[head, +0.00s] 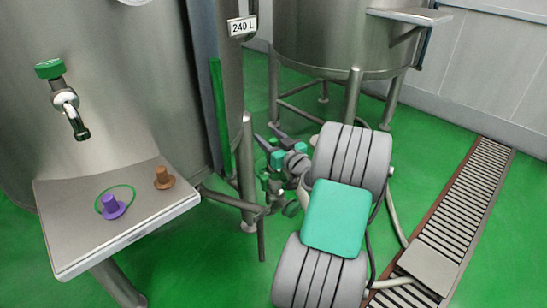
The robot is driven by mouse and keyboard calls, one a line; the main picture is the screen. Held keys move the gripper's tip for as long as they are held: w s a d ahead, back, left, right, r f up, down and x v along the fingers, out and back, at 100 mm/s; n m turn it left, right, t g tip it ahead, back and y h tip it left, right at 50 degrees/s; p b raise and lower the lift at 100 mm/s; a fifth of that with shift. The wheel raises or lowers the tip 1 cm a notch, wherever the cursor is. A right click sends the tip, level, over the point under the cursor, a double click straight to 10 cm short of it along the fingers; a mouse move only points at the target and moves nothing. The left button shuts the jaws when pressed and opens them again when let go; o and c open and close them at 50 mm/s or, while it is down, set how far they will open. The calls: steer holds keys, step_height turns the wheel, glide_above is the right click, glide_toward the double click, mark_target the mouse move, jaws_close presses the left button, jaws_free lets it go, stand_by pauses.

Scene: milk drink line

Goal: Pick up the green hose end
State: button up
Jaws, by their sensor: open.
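My gripper (266,136) is small in the middle of the head view, with two dark fingers apart and nothing visible between them. It is close to the metal post and in front of the tank stand. Small green and grey fittings (265,181) show just below it, partly hidden by my arm. I cannot tell whether the green hose end is among them. Pale hoses (393,215) run down on the right, their ends unclear.
A steel shelf (75,240) at left holds a purple plug (112,207) inside a green ring and a brown plug (163,178). A tap with a green knob (49,68) hangs above. A floor drain (465,205) crosses at right.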

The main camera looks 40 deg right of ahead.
steer(key=shift+c, duration=0.4)
jaws_close()
stand_by(0.9)
